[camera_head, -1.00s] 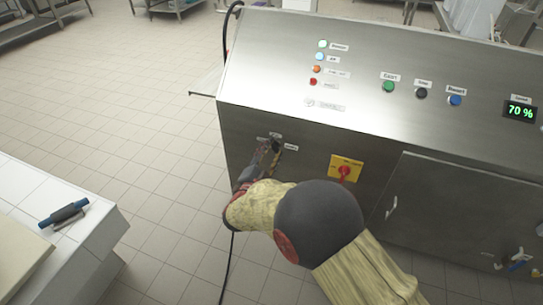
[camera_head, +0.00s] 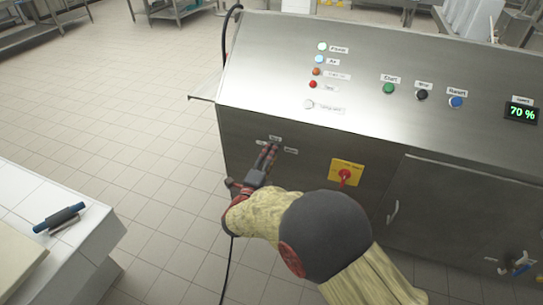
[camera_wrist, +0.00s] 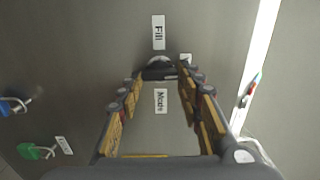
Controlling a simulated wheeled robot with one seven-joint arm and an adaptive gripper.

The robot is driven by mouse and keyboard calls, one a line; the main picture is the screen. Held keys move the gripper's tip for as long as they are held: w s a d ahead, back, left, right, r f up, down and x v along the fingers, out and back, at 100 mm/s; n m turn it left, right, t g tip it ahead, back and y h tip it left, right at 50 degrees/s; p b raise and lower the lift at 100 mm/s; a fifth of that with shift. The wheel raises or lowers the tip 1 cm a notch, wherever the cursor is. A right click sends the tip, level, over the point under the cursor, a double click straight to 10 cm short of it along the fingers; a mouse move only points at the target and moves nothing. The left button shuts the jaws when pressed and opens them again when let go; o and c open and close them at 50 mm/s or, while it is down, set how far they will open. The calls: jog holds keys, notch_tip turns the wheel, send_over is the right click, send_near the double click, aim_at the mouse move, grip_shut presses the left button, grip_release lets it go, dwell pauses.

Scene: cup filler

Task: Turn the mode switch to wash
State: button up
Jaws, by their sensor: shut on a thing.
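The mode switch (camera_wrist: 160,70) is a small dark knob on the machine's steel front, seen in the wrist view between my fingertips. A "Fill" label (camera_wrist: 158,32) stands just beyond it, a "Mode" label (camera_wrist: 161,101) shows between my fingers, and another small label (camera_wrist: 186,58) is partly hidden by the right fingertip. My gripper (camera_head: 269,152) reaches the front panel below the small labels (camera_head: 275,138) in the head view, where its fingers hide the knob. In the wrist view, my gripper (camera_wrist: 160,76) is shut on the knob. The knob's exact pointing direction is unclear.
A red rotary switch (camera_head: 344,175) on a yellow plate sits to the right. Lamps (camera_head: 318,72), push buttons (camera_head: 422,94) and a 70 % display (camera_head: 521,113) are on the sloped top. A white tiled counter (camera_head: 95,215) stands at left. Blue (camera_wrist: 14,106) and green (camera_wrist: 36,151) handles show in the wrist view.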

jog(key=shift+f, duration=0.1)
dwell(0.3)
jog(key=o, duration=1.2)
jog(key=shift+c, duration=0.2)
jog(key=shift+s, duration=0.1)
jog(key=v, duration=1.1)
jog(key=shift+s+a, duration=0.15)
jog(key=shift+s, duration=0.25)
